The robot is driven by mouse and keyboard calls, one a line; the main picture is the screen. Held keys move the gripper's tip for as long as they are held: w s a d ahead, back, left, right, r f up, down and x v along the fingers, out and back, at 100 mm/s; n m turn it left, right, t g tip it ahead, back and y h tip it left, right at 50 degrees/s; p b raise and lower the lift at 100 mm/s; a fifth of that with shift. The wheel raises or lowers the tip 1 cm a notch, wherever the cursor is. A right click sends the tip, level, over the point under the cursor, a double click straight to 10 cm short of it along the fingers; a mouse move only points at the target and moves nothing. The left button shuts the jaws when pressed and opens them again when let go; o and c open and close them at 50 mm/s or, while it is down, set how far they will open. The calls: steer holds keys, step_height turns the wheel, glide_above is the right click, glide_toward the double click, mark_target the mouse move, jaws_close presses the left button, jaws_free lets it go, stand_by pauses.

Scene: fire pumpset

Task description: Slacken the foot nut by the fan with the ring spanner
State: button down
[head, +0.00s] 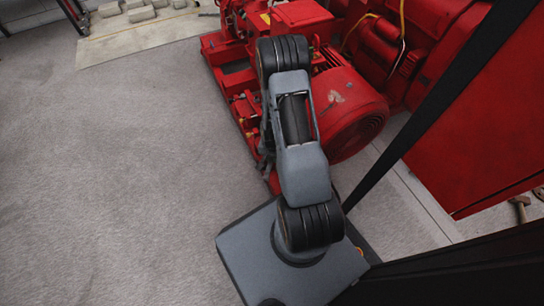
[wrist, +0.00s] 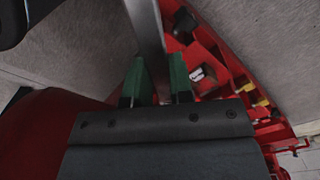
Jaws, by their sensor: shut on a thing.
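My gripper (wrist: 158,78) shows in the wrist view with its two green fingers closed around a flat grey metal bar, the ring spanner's shank (wrist: 146,28). The spanner runs up out of the top of the picture, so its ring end is out of sight. The red motor with its round fan cowl (head: 347,112) is in the head view, right of my arm. The red base frame (head: 243,105) runs along its left side; it also shows in the wrist view (wrist: 228,80). I cannot make out the foot nut. My arm hides the gripper in the head view.
A pale board (head: 135,38) with several grey blocks lies at the back left. A red cabinet (head: 480,125) stands at the right. A hammer-like tool (head: 519,208) lies near the right edge. The grey floor (head: 120,180) at the left is clear.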

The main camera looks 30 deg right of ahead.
steer(key=shift+f+b, duration=1.1)
steer(key=shift+f, duration=0.25)
steer(key=shift+s+d, duration=0.1)
stand_by(0.4)
steer(key=shift+s+d+n, duration=0.75)
steer(key=shift+d+n, duration=0.3)
steer(key=shift+n, duration=0.05)
steer(key=shift+s+d+n, duration=0.7)
steer(key=shift+d+n, duration=0.3)
steer(key=shift+n, duration=0.1)
steer(key=shift+w+a+m, duration=0.15)
steer(key=shift+a+m, duration=0.15)
step_height(320, 180, up, 5)
steer(key=p, duration=0.4)
stand_by(0.6)
